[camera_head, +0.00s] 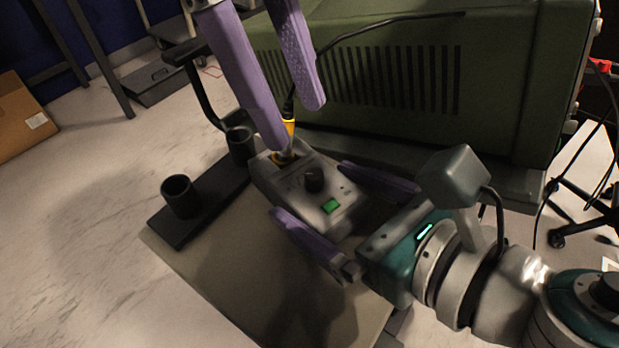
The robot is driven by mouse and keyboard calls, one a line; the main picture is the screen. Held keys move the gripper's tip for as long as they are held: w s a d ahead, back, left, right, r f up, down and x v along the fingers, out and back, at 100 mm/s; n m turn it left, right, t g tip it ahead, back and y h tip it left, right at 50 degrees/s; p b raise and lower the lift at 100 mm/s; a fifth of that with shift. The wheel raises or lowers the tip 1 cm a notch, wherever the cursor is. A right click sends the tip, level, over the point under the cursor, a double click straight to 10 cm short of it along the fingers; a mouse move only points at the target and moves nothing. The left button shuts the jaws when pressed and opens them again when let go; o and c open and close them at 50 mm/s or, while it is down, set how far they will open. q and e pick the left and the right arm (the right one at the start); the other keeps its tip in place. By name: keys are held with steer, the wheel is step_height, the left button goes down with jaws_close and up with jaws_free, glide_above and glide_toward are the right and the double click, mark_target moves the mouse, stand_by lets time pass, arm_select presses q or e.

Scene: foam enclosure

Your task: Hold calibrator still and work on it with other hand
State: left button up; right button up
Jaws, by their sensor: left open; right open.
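The calibrator (334,216) is a grey box with a black knob and a green button. It lies on the brown board (215,270). My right gripper (310,190) is open, with one purple finger along each long side of the calibrator; I cannot tell whether they touch it. My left gripper (297,126) is open above the calibrator's far end. One finger's tip covers part of that end. A yellow-orange plug (289,127) with a black cable stands there between the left fingers; how it meets the calibrator is partly hidden.
A black holder (207,208) with two cups stands left of the calibrator. A large green vented instrument (400,85) blocks the back. The board's front left is clear. A cardboard box (20,118) is at far left; loose cables hang at right.

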mark_target(302, 185)
steer(key=shift+x, duration=2.15)
steer(key=c, duration=1.5)
arm_select(q)
jaws_close()
arm_select(e)
steer(key=shift+c, duration=0.2)
